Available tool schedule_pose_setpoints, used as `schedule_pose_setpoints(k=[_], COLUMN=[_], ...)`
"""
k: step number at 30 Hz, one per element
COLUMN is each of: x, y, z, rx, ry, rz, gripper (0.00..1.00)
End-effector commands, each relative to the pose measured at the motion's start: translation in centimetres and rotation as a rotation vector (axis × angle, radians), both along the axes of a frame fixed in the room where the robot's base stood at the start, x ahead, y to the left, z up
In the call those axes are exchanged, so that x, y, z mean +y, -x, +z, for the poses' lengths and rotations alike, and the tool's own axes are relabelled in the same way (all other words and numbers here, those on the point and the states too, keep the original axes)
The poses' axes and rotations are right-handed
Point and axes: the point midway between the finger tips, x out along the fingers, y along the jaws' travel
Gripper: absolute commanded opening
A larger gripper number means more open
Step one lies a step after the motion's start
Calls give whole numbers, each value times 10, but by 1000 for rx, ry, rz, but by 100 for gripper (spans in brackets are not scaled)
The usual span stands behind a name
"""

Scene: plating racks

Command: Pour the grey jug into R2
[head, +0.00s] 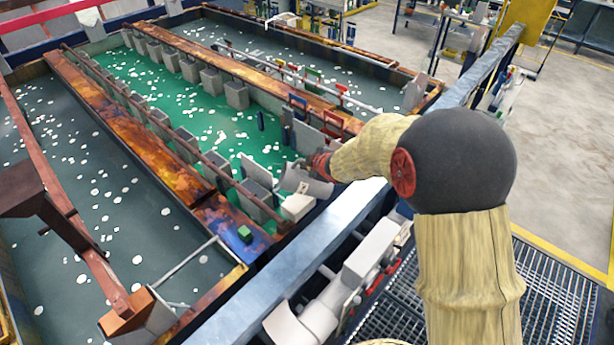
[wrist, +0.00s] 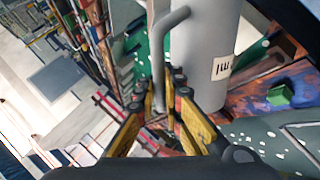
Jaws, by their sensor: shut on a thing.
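The grey jug (wrist: 205,60) fills the upper middle of the wrist view, with its long handle (wrist: 158,65) at its left side and a white label on its body. My gripper (wrist: 160,102) has its yellow fingers shut on the handle. In the head view the jug (head: 309,188) is partly seen at the end of my arm, by the near end of the green tank. It looks tilted there, but its mouth and contents cannot be seen. The fingers are hard to make out in the head view. No marking R2 can be read in either view.
The green tank (head: 165,95) has rows of grey blocks (head: 237,95) along its sides. Dark tanks flank it, with rusty ledges between. A small green block (head: 245,233) sits on the near ledge. A white box (head: 297,207) is close below the jug. A metal rail (head: 270,285) runs in front.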

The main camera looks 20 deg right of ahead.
Motion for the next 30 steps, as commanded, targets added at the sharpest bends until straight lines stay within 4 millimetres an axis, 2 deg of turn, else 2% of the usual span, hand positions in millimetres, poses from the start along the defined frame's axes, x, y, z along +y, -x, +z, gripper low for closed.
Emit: schedule_pose_setpoints(k=[30], x=[-15], y=[5], z=[8], rx=[-46], ry=[-149], rz=[-2], gripper=[0])
